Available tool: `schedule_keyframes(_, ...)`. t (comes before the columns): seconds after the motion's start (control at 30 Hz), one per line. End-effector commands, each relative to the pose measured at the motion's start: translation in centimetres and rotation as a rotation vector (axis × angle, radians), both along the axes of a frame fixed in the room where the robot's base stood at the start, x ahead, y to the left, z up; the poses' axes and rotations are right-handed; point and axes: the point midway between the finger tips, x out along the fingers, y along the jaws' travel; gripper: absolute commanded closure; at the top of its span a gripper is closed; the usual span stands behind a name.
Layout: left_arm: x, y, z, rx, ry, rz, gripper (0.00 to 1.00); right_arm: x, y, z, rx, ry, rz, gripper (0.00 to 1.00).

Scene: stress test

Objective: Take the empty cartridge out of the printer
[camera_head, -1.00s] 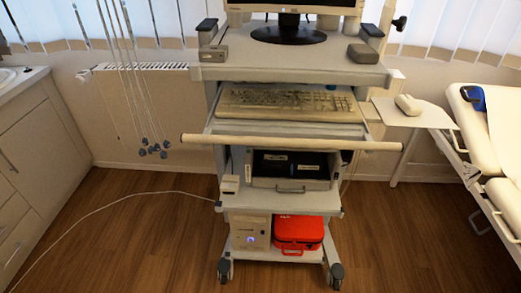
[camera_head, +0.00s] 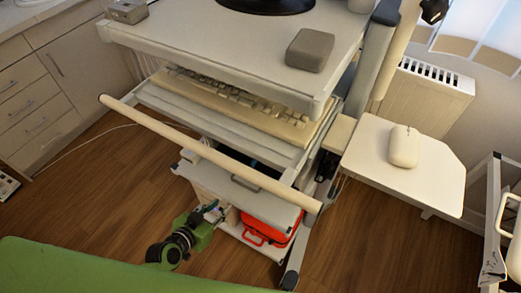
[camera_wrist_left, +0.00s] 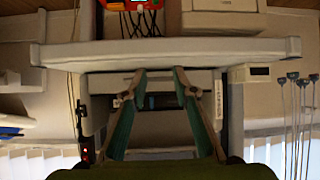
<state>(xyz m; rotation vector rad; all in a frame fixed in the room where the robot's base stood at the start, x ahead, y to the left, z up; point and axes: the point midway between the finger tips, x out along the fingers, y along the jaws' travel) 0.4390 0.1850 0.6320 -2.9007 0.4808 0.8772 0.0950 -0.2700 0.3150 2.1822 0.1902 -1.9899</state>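The printer (camera_head: 262,200) sits on the middle shelf of the white cart, under the keyboard tray. Its grey front has a handle, and only a sliver of its dark opening shows behind the cart's long bar. My left gripper (camera_head: 213,209) is low in front of the cart, at the left of the printer's front. In the left wrist view, which looks upside down, my left gripper (camera_wrist_left: 160,73) has its two fingers spread with a gap between them. The dark printer opening (camera_wrist_left: 160,101) shows between the fingers. I cannot make out the empty cartridge. My right gripper is not in view.
The long bar (camera_head: 205,150) crosses in front of the cart above my left gripper. A red case (camera_head: 268,228) stands on the bottom shelf. A side table (camera_head: 430,178) with a white mouse (camera_head: 404,146) projects at right. The wooden floor left of the cart is mostly clear.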

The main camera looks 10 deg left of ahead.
Motion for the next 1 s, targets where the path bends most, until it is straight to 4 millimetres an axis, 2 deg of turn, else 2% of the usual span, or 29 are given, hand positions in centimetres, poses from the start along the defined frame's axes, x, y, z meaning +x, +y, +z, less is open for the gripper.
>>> schedule_keyframes(0.03, 0.9, -0.4, 2.8, -0.01, -0.051, -0.016, 0.74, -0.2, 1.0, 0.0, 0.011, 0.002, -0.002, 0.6)
schedule_keyframes(0.1, 1.6, -0.9, 5.7, -0.023, -0.105, -0.035, 0.74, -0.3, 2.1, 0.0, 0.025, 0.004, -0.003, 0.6)
schedule_keyframes(0.2, 2.2, -1.6, 8.5, -0.034, -0.156, -0.055, 0.74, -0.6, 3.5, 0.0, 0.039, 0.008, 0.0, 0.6)
schedule_keyframes(0.3, 2.8, -2.0, 9.8, -0.041, -0.181, -0.064, 0.74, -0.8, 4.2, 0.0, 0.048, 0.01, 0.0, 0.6)
schedule_keyframes(0.53, 6.3, -3.4, 8.6, -0.045, -0.188, -0.062, 0.74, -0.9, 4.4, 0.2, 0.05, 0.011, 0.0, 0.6)
schedule_keyframes(0.7, 8.8, -4.4, 7.4, -0.043, -0.186, -0.063, 0.74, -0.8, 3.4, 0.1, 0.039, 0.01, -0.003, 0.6)
schedule_keyframes(1.0, 10.8, -5.5, 6.6, -0.044, -0.185, -0.063, 0.74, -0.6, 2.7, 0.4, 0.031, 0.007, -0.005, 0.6)
